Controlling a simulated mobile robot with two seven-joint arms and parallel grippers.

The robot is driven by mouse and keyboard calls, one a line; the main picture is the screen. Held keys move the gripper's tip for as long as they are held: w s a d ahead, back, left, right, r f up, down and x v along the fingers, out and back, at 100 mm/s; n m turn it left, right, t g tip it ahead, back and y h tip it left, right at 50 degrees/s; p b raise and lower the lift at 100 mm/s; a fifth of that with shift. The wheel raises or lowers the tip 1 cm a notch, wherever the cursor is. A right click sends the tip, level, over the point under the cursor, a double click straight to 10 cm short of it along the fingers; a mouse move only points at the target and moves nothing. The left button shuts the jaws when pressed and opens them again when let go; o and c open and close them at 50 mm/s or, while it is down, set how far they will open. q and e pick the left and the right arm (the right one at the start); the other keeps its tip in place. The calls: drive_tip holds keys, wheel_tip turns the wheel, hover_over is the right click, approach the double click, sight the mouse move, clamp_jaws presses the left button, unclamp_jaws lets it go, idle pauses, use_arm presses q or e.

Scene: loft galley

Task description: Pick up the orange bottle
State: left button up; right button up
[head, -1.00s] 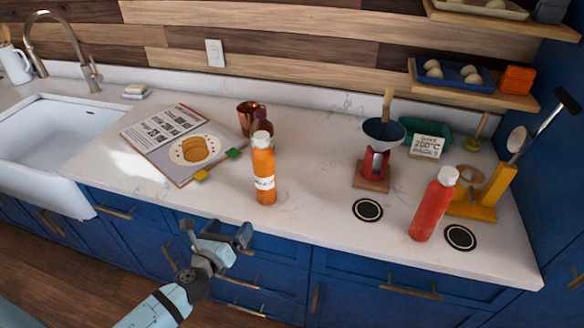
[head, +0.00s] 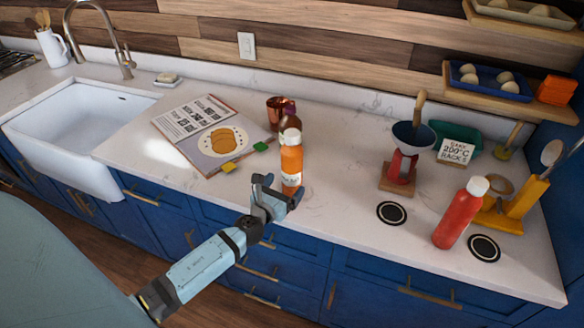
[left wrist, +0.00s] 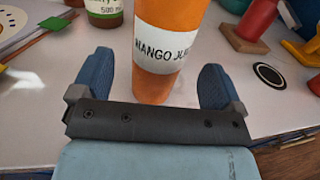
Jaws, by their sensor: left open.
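The orange bottle (head: 291,165) stands upright on the pale counter, near its front edge. In the left wrist view the orange bottle (left wrist: 168,45) carries a white label reading "MANGO JU…", and its top is cut off by the frame. My left gripper (head: 275,190) is open in front of the bottle. My right gripper is not in view.
A darker bottle (head: 290,119) stands close behind the orange one, beside a copper mug (head: 276,108). An open magazine (head: 190,125) lies to the left. Bare counter lies between.

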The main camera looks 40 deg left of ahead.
sight(292, 178)
use_arm(q)
drive_tip(key=w, duration=0.4)
drive_tip(key=shift+w+a+f, duration=0.2)
drive_tip(key=shift+w+f, duration=0.1)
drive_tip(key=shift+w, duration=0.1)
drive_tip(key=shift+s, duration=0.1)
drive_tip(key=c, duration=1.1)
drive_tip(key=shift+r, duration=0.1)
drive_tip(key=shift+c, duration=0.9)
